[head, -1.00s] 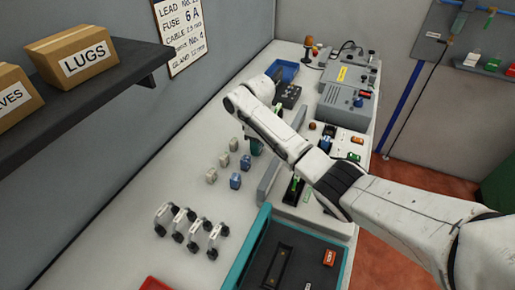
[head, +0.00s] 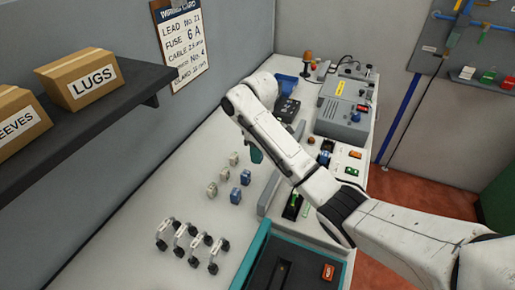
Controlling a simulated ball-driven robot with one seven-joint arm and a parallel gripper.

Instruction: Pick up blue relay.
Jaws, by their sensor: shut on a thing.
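My gripper (head: 256,153) shows only as a small dark teal part below the bent wrist of my white arm. It is shut at the far end of the row of blue relays, above the bench. The thing between its fingers is mostly hidden, but its place in the row fits a blue relay. Two other blue relays stand upright on the bench, a nearer one (head: 235,195) and a farther one (head: 246,178). Both are apart from my gripper.
Several pale relays, one of them here (head: 223,174), stand left of the blue ones. White clips (head: 190,240) stand nearer. A teal-rimmed tray (head: 247,262) lies at the front. A grey machine (head: 343,120) and blue bin (head: 287,83) are behind. A shelf (head: 90,130) overhangs left.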

